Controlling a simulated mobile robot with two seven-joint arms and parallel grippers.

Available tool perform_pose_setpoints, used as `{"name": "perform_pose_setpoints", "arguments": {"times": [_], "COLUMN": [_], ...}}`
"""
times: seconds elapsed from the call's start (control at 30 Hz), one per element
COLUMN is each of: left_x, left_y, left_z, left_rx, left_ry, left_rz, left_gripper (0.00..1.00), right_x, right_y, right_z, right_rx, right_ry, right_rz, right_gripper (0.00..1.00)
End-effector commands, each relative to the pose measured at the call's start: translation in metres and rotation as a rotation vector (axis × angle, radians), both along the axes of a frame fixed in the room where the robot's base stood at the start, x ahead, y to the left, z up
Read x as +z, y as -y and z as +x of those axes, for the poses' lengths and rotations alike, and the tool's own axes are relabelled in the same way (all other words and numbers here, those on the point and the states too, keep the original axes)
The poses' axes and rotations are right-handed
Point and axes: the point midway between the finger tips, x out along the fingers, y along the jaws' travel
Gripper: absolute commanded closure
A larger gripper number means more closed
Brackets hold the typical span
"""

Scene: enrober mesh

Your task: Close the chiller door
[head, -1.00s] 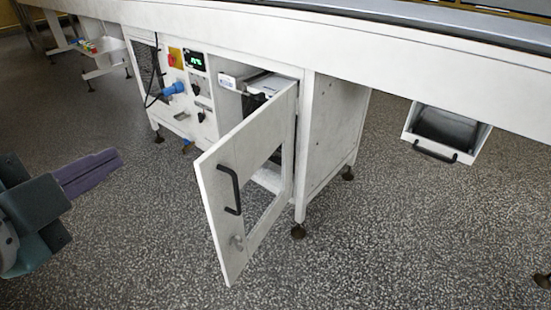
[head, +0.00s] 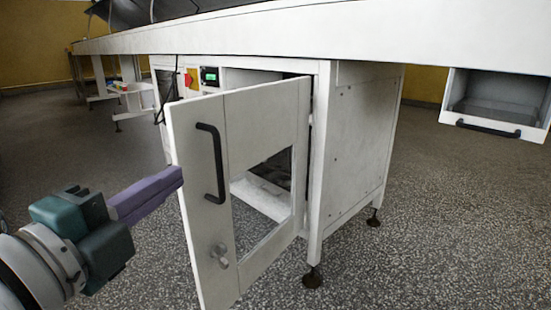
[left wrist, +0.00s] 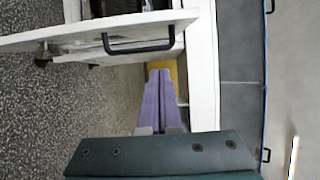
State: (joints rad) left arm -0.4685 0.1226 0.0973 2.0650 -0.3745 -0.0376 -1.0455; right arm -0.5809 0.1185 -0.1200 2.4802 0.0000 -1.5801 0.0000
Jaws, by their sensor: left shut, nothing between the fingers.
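The white chiller door (head: 262,118) stands ajar in the head view, hinged at its right edge on the white cabinet (head: 350,150). It has a window opening, a black bar handle (head: 217,165) and a small knob (head: 219,254) below. My left gripper (head: 180,174), with purple fingers, is shut and empty. In the head view its fingertips appear just left of the door's free edge; I cannot tell whether they touch it. The left wrist view shows the shut fingers (left wrist: 161,72) below the door (left wrist: 85,35) and its handle (left wrist: 138,50). My right gripper is out of view.
A control panel with a green display (head: 210,75) and a red switch is partly hidden behind the door. A white drawer-like tray (head: 490,110) with a black handle hangs under the long machine at right. The speckled floor (head: 430,240) is clear.

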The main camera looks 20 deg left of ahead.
Motion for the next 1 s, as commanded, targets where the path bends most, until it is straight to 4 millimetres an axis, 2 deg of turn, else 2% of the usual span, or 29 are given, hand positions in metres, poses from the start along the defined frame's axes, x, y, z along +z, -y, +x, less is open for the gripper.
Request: {"name": "perform_pose_setpoints", "arguments": {"times": [0.1,0.33,0.43,0.6,1.0], "left_x": [-0.002,-0.002,-0.004,-0.002,-0.001], "left_y": [-0.001,-0.004,-0.021,-0.038,-0.043], "left_z": [0.027,0.073,0.075,0.078,0.079], "left_rx": [-0.002,0.0,0.001,0.0,0.0], "left_ry": [0.006,0.005,-0.001,-0.001,-0.002], "left_rz": [0.002,0.001,0.005,0.001,-0.002], "left_gripper": [1.0,1.0,1.0,1.0,1.0], "right_x": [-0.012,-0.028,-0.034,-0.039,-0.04], "right_y": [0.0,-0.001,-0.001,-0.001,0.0], "right_z": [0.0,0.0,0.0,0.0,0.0], "right_rx": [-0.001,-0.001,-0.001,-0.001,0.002], "right_ry": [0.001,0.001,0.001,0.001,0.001], "right_rz": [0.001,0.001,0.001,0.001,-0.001], "right_gripper": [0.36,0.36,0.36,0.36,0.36]}}
